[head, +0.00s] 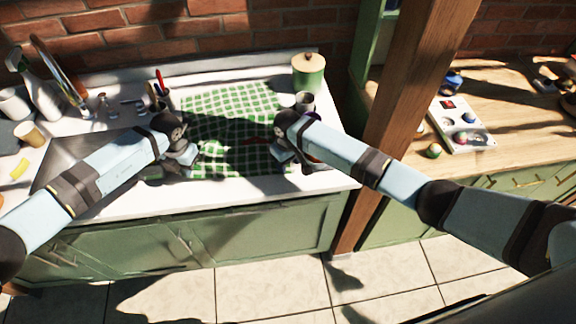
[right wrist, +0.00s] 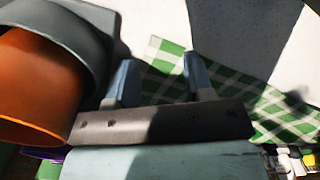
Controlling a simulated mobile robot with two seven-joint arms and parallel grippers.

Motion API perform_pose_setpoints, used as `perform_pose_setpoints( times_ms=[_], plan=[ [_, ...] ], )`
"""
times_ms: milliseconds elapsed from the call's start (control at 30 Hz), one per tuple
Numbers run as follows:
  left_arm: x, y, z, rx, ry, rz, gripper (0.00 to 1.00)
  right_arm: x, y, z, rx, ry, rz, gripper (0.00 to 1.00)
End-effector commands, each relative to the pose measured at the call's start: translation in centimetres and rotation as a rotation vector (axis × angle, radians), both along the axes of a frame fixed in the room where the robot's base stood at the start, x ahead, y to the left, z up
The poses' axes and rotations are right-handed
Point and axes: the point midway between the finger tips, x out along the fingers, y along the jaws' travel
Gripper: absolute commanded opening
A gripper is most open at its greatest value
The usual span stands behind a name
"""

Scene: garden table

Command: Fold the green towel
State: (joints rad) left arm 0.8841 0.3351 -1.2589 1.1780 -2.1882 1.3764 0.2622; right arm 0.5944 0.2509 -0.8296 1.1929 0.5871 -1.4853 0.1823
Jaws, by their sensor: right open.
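The green-and-white checked towel (head: 232,105) lies spread on the white counter in the head view, between my two grippers. My left gripper (head: 186,158) is low at the towel's near left edge; its fingers are too small and shaded to tell open or shut. My right gripper (head: 281,154) is low at the towel's right edge. In the right wrist view my right gripper (right wrist: 158,75) is open, with its two fingers apart and the towel (right wrist: 255,105) beyond and beside them. No cloth shows clearly pinched. My arms hide parts of the towel's edges.
A grey and orange object (right wrist: 45,85) is close beside my right gripper. A green canister (head: 308,74) and a grey cup (head: 304,101) stand right of the towel. A pen holder (head: 162,98) and sink (head: 75,160) are left. A wooden post (head: 405,120) rises at right.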

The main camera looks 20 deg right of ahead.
Motion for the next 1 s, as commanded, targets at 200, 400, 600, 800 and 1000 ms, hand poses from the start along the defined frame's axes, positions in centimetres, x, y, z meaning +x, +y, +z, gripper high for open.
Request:
perform_pose_setpoints(
  times_ms=[200, 400, 600, 800, 1000],
  plan=[
    [-0.01, -0.01, 0.00, 0.000, 0.000, 0.000, 0.00, -0.01, 0.02, -0.03, 0.000, 0.000, 0.000, 0.48],
    [0.00, 0.00, 0.00, 0.000, 0.000, 0.000, 0.00, -0.01, 0.03, -0.18, 0.000, 0.000, 0.000, 0.47],
    [0.00, 0.00, -0.01, 0.000, 0.000, 0.000, 0.00, -0.03, 0.02, -0.20, 0.000, 0.001, 0.000, 0.24],
    [0.00, 0.00, -0.01, 0.000, 0.000, 0.000, 0.00, -0.05, -0.01, -0.23, 0.000, 0.001, 0.000, 0.01],
    [0.01, 0.04, -0.02, 0.001, -0.001, 0.000, 0.00, -0.06, -0.05, -0.26, -0.002, 0.001, -0.001, 0.00]
  ],
)
